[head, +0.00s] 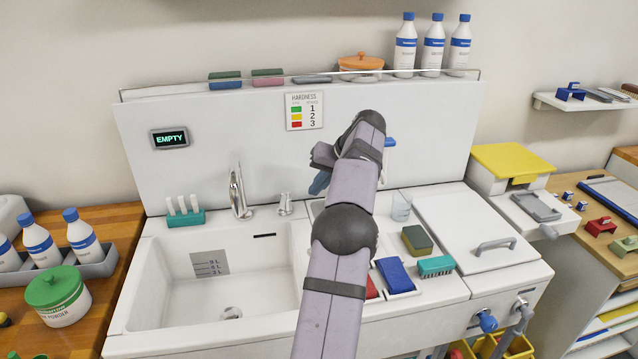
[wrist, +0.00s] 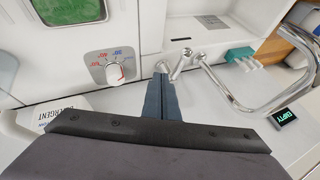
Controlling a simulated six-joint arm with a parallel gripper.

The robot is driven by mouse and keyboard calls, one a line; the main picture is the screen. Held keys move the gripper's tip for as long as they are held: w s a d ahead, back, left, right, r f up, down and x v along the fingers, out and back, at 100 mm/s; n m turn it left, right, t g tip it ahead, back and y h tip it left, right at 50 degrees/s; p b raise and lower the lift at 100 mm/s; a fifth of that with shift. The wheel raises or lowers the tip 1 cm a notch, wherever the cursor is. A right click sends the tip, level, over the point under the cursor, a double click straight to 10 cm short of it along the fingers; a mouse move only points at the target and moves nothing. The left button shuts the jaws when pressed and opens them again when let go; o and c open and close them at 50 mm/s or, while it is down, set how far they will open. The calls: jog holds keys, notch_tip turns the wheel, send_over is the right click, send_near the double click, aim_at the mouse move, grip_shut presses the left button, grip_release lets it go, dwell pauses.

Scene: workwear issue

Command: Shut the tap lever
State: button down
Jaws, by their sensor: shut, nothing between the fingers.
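The tap has a curved chrome spout (head: 238,192) at the back of the white sink (head: 160,290). The small chrome lever (head: 285,204) stands on the ledge to the right of the spout. In the wrist view the lever (wrist: 180,63) is just beyond my fingertips, and the spout (wrist: 245,105) curves away to the right. My gripper (head: 319,184) is shut and empty, its blue fingers pointing down above and right of the lever. In the wrist view the shut fingers (wrist: 162,72) end close beside the lever; I cannot tell whether they touch it.
A teal brush holder (head: 185,217) stands left of the spout. A display (head: 170,138) on the back panel reads EMPTY. A clear beaker (head: 401,207), a sponge (head: 417,239) and a teal brush (head: 436,266) are right of my arm. A white dial (wrist: 114,74) shows in the wrist view.

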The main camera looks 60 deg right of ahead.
aim_at(283, 205)
jog(key=shift+w+a+f+p, duration=0.25)
jog(key=shift+w+f+p, duration=0.1)
jog(key=shift+w+f, duration=0.7)
jog(key=shift+w+a+f+p, duration=0.3)
jog(key=shift+w+f, duration=0.6)
jog(key=shift+w, duration=0.4)
jog(key=shift+w+a+f+p, duration=0.2)
jog(key=shift+w+f+p, duration=0.15)
jog(key=shift+w+f, duration=0.7)
jog(key=shift+w+r, duration=0.1)
jog(key=shift+w+a, duration=0.65)
jog(key=shift+a, duration=0.1)
